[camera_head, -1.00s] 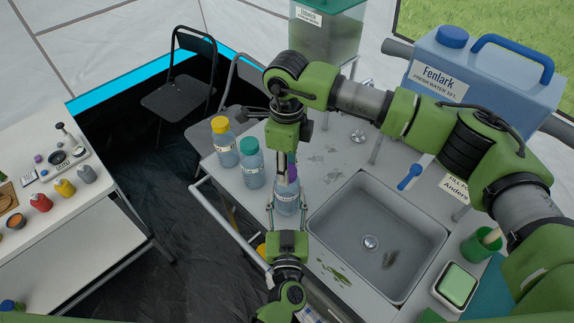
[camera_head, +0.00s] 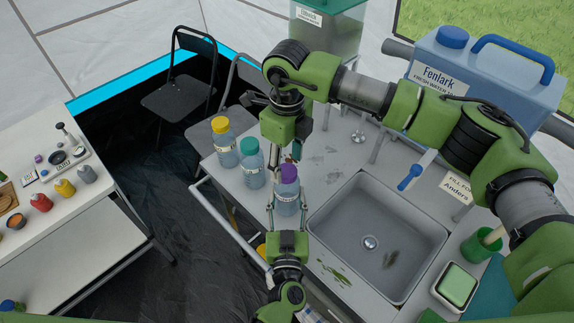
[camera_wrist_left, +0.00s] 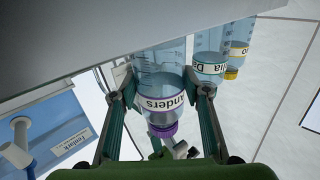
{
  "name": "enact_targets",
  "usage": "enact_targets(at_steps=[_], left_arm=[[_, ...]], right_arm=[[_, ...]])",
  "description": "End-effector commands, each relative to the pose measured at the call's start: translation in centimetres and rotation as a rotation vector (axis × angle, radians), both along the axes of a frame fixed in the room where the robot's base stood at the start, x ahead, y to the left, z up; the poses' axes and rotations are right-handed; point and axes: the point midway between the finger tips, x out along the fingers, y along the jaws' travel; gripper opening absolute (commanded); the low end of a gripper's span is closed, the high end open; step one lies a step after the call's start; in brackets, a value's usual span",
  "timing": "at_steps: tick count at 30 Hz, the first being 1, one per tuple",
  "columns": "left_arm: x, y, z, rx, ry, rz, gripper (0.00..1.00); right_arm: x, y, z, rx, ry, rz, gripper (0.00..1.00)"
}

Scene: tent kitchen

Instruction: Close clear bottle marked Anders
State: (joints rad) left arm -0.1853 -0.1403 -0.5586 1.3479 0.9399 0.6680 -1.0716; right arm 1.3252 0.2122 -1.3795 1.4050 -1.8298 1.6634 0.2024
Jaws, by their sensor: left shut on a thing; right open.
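The clear bottle marked Anders (camera_head: 287,200) stands upright at the counter's left edge, beside the sink. Its purple cap (camera_head: 289,173) sits on its neck; how tight it is I cannot tell. In the left wrist view the bottle (camera_wrist_left: 160,75) appears upside down, with the Anders label and the purple cap (camera_wrist_left: 163,130) showing. My left gripper (camera_head: 287,208) is shut on the bottle's body, with a finger on each side (camera_wrist_left: 160,95). My right gripper (camera_head: 291,155) is open and empty, just above and behind the cap, apart from it.
A teal-capped bottle (camera_head: 251,165) and a yellow-capped bottle (camera_head: 224,144) stand close on the left. The sink (camera_head: 350,250) with its blue-handled tap (camera_head: 410,178) is to the right. A blue Fenlark water container (camera_head: 485,85) stands at the back right.

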Motion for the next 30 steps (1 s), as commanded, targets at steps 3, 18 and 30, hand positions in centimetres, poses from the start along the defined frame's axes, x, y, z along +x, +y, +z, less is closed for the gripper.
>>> enact_targets(at_steps=[3, 18, 30], left_arm=[[0.0, 0.0, 0.0, 0.0, 0.0, 0.0, 0.0], [0.0, 0.0, 0.0, 0.0, 0.0, 0.0, 0.0], [0.0, 0.0, 0.0, 0.0, 0.001, 0.0, 0.0]], right_arm=[[0.1, 0.0, 1.8, 0.0, -0.002, 0.0, 0.49], [0.1, 0.0, 2.9, -0.001, -0.002, 0.065, 0.47], [0.1, 0.0, 5.7, -0.002, -0.003, 0.548, 0.47]])
